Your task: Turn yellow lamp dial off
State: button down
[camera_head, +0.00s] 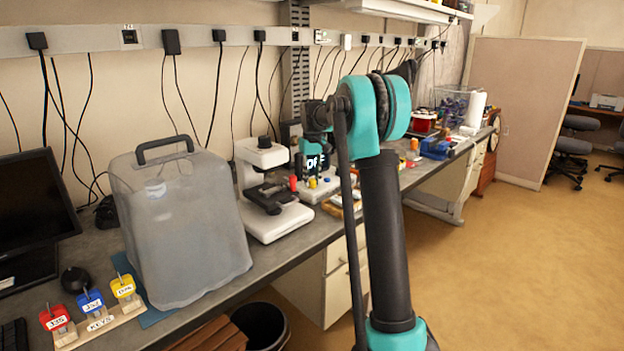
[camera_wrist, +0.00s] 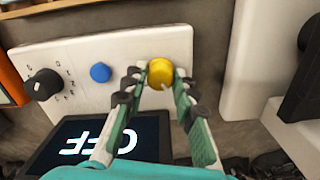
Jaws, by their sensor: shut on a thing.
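The yellow dial (camera_wrist: 160,73) sits at the right end of a white control panel (camera_wrist: 113,55) in the wrist view. My gripper (camera_wrist: 160,84) has one finger on each side of the dial and is shut on it. A small pointer mark shows on the dial's lower edge. A dark display (camera_wrist: 95,145) below the panel reads "OFF", upside down in the wrist view. In the head view, my gripper is over the panel, beside the lit "OFF" display (camera_head: 317,161). The yellow dial (camera_head: 312,183) shows small there.
A blue button (camera_wrist: 100,72) and a black dial (camera_wrist: 43,84) share the panel. A white microscope (camera_head: 268,190) stands close left of it in the head view. A large covered case (camera_head: 180,225) and tagged keys (camera_head: 88,302) are farther left. The floor at right is open.

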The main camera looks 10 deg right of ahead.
aim_at(312, 180)
jog(key=shift+n, duration=1.7)
jog(key=c, duration=1.2)
grip_release()
notch_tip(312, 180, up, 12)
